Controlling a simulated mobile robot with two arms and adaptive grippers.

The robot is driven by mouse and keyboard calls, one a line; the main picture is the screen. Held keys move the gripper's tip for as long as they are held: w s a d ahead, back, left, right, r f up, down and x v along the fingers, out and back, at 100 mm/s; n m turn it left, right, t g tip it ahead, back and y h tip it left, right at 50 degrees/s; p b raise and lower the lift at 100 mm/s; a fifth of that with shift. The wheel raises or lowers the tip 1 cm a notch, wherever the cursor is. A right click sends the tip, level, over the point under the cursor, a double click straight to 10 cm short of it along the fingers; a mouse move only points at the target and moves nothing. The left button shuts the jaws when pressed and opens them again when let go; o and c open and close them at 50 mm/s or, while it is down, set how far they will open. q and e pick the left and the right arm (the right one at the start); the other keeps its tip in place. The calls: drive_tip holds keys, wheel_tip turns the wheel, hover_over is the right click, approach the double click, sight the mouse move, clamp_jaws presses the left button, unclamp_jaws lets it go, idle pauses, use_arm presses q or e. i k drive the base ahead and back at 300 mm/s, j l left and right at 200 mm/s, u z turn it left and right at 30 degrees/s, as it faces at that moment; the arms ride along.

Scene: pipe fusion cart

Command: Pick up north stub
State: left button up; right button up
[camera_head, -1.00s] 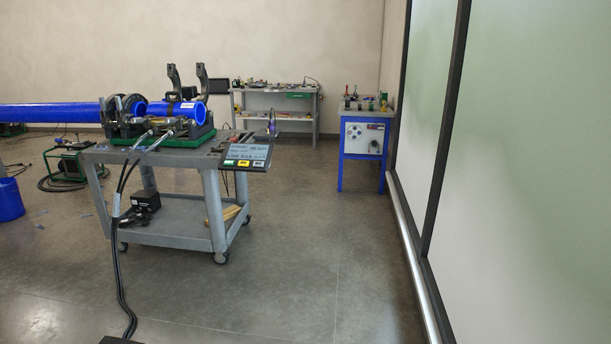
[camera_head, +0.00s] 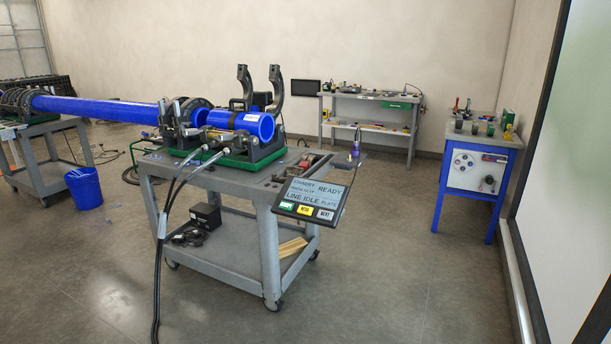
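A short blue pipe stub (camera_head: 257,124) lies in the clamps of the fusion machine (camera_head: 222,142) on top of the grey cart (camera_head: 262,190). Its open end faces right, toward me. I cannot tell from this view whether it is the north stub. A long blue pipe (camera_head: 97,107) runs from the left into the machine's other clamp. Two black clamp arms (camera_head: 277,92) stand raised behind the stub. Neither of my grippers is in view.
A tilted control screen (camera_head: 312,198) hangs at the cart's near right corner. Black cables (camera_head: 158,265) drop to the floor. A blue bucket (camera_head: 84,188) stands left. A grey workbench (camera_head: 370,97) and blue-legged table (camera_head: 468,165) stand behind. Floor right of the cart is clear.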

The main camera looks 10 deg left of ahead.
sight(240, 119)
drive_tip(key=i+j+u, duration=0.4)
drive_tip(key=i+u, duration=0.35)
drive_tip(key=i, duration=0.25)
drive_tip(key=i+u, duration=0.4)
drive_tip(key=i+l+u, duration=0.35)
drive_tip(key=i, duration=0.25)
drive_tip(key=i+j+z, duration=0.2)
drive_tip(key=i+z, duration=0.15)
drive_tip(key=i, duration=0.2)
drive_tip(key=i+j+z, duration=0.35)
drive_tip(key=i, duration=0.2)
drive_tip(key=i+j+z, duration=0.35)
drive_tip(key=i+j, duration=0.1)
